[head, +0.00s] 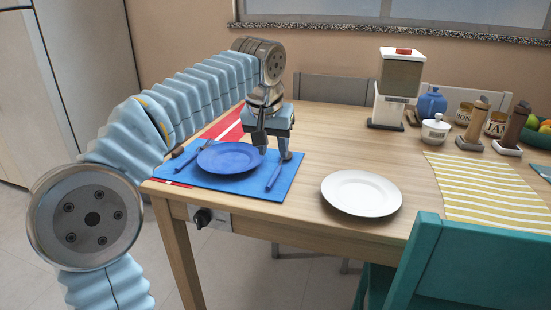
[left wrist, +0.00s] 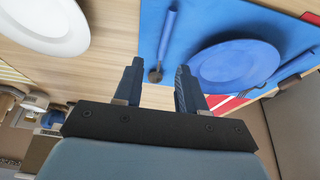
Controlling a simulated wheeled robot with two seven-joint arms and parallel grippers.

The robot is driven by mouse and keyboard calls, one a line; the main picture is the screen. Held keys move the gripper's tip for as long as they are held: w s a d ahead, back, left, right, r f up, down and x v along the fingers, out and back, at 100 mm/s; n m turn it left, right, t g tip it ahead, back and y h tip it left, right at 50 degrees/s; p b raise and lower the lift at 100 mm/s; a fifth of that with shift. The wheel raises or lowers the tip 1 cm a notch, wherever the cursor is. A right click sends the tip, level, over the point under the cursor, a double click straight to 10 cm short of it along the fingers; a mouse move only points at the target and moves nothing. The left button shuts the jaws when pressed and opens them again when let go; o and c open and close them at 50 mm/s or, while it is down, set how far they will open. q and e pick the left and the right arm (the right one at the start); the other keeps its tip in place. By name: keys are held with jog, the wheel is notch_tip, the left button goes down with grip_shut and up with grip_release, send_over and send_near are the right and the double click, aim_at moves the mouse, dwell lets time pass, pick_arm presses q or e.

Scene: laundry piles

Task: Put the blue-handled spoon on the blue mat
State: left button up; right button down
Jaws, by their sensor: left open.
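The blue-handled spoon (head: 274,177) lies on the blue mat (head: 235,189), right of the blue plate (head: 228,157). In the left wrist view its handle (left wrist: 168,36) lies on the mat (left wrist: 207,20), its dark bowl near the mat's edge. My left gripper (head: 274,152) is open and empty above the spoon's bowl end. In the left wrist view its fingertips (left wrist: 159,68) stand on either side of the bowl, with nothing gripped. Whether they touch the mat I cannot tell. My right gripper is not in view.
A fork (head: 194,149) lies left of the blue plate. A red striped cloth (head: 224,127) shows behind the mat. A white plate (head: 361,193) stands to the right. Jars, grinders and a dispenser (head: 397,90) stand at the back right. A teal chair (head: 480,262) is at front right.

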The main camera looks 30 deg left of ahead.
pick_arm(q)
jog(key=v, duration=0.4)
jog(key=shift+p, duration=0.3)
